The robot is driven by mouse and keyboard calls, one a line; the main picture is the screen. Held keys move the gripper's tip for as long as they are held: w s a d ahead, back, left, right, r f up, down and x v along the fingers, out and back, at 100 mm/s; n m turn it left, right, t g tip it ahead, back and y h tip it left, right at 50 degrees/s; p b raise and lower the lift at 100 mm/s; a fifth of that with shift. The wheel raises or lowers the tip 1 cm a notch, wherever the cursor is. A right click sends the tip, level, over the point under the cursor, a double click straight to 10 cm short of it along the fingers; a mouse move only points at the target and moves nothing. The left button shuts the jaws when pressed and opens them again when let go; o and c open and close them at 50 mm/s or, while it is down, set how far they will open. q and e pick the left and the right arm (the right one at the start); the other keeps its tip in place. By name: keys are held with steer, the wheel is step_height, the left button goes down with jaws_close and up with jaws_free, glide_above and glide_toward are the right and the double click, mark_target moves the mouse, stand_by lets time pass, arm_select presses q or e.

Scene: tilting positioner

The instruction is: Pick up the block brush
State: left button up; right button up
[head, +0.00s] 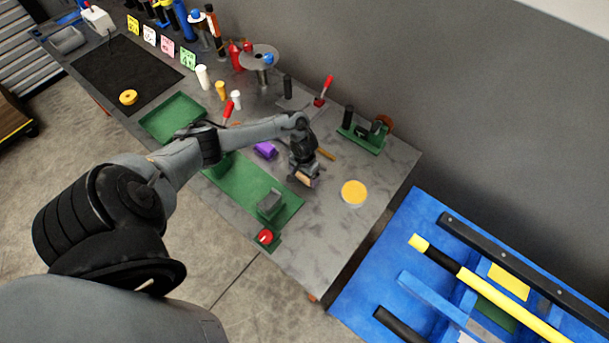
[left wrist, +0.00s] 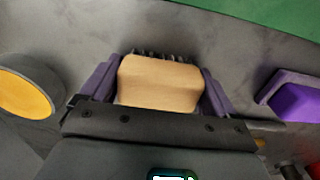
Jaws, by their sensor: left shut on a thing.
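The block brush (left wrist: 160,82) has a tan wooden block and dark bristles along its far edge in the left wrist view. It sits between the two purple-grey fingers of my left gripper (left wrist: 155,88), which is shut on it. In the head view the brush (head: 306,179) shows as a small tan piece at the tip of my left gripper (head: 303,174), over the grey table (head: 330,220). I cannot tell whether the brush touches the table. My right gripper is not in view.
A yellow round disc (head: 354,193) lies to the right of the gripper. A purple block (head: 265,150) lies to its left. A green plate (head: 240,190) with a grey block (head: 270,204) is nearby. A green vise-like fixture (head: 363,137) stands behind. Blue bins (head: 400,235) are at the right.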

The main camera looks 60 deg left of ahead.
arm_select(q)
steer(key=shift+r, duration=0.1)
steer(key=shift+r, duration=0.6)
step_height(320, 180, up, 2)
steer(key=shift+r+p, duration=0.25)
steer(key=shift+p, duration=0.15)
steer(key=w+d+r+p, duration=0.2)
steer(key=w+d+r, duration=0.4)
steer(key=d, duration=0.3)
steer(key=shift+w+d+r, duration=0.25)
steer(key=shift+d+r, duration=0.1)
steer(key=shift+r, duration=0.2)
